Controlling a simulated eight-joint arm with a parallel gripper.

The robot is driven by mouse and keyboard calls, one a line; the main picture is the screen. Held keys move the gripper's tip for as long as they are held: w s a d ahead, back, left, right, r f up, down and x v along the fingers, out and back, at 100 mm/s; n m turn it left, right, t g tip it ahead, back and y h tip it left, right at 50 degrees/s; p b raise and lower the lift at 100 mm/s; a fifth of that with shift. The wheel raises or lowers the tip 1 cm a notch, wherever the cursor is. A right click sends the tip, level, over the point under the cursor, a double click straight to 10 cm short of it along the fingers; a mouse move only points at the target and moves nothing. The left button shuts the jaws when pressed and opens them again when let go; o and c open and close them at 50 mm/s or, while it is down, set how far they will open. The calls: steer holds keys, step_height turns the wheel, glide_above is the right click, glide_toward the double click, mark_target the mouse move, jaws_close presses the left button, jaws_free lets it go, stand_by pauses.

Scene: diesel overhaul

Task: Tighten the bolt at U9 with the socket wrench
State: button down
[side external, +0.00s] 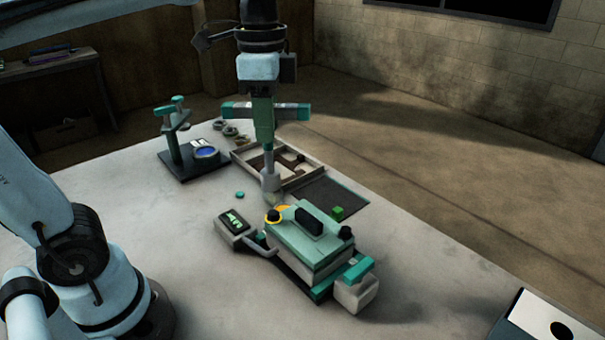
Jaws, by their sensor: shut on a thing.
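My gripper (265,110) is above the middle of the table, pointing down and shut on the socket wrench. The socket wrench (268,163) hangs upright, with a green handle at the top and a grey shaft ending in a wider grey socket. The socket end is just above or at the far left corner of the teal engine unit (318,255), close to a yellow ring (273,216). I cannot tell whether it touches. No U9 label is readable, and the bolt there cannot be made out.
A dark stand (182,164) with a teal clamp is at back left.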

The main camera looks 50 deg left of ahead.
mark_target(270, 172)
steer(key=n, duration=0.5)
steer(key=f+n, duration=0.1)
steer(key=n, duration=0.6)
steer(key=f+n, duration=0.1)
steer(key=n, duration=0.1)
steer(key=shift+f+n, duration=0.4)
steer(key=shift+f, duration=1.3)
